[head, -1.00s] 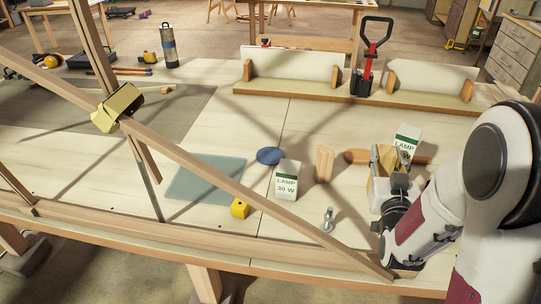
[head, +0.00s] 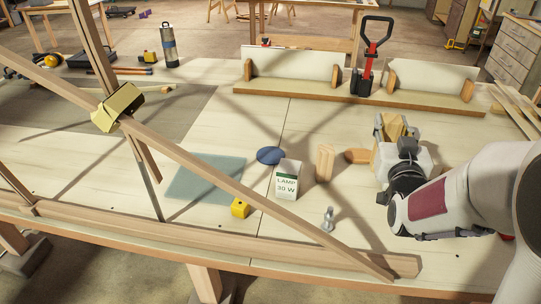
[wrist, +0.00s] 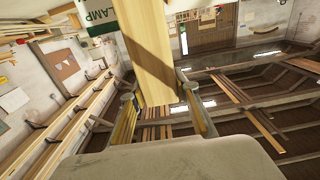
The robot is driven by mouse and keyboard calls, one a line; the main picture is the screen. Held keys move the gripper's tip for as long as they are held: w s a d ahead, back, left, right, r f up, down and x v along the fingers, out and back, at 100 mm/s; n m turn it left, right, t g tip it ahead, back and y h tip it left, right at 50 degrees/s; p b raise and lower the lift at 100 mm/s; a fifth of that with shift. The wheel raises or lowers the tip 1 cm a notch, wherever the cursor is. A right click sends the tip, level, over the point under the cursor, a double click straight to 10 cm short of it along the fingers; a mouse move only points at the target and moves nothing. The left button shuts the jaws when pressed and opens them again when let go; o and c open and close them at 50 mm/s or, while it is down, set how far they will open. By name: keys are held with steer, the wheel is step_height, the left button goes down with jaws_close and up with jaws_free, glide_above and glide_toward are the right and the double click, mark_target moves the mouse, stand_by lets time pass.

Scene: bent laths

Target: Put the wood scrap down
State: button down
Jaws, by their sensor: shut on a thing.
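My gripper (head: 394,140) is shut on the wood scrap (wrist: 150,50), a pale wooden block, above the right part of the workbench. In the head view the scrap (head: 391,127) shows in part between the fingers, the rest hidden by my gripper. In the wrist view it sticks out upward from between the two fingers. A gap to the bench cannot be judged.
A lamp box (head: 287,180), an upright wooden block (head: 324,162) and a brown wooden piece (head: 357,156) stand or lie left of my gripper. A long lath (head: 220,178) with a yellow clamp (head: 117,107) crosses the bench's left and front.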

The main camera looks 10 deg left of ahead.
steer(key=w+a+n+y, duration=0.15)
steer(key=w+a, duration=0.35)
steer(key=a, duration=0.7)
steer(key=w+a+n+g+y, duration=0.1)
steer(key=w+a+y, duration=0.3)
steer(key=a, duration=0.7)
steer(key=w+a+n+y, duration=0.1)
steer(key=w+a+n, duration=0.1)
steer(key=w+a, duration=0.75)
steer(key=shift+s+a+f, duration=0.3)
steer(key=shift+s+f, duration=0.15)
steer(key=shift+f, duration=0.4)
steer(key=shift+s+a+f, duration=0.25)
steer(key=shift+s+f, duration=0.25)
steer(key=shift+f, duration=0.3)
steer(key=shift+s+a+f, duration=0.3)
steer(key=shift+s+f, duration=0.15)
steer(key=shift+f, duration=0.4)
step_height(320, 180, down, 6)
steer(key=shift+f, duration=0.15)
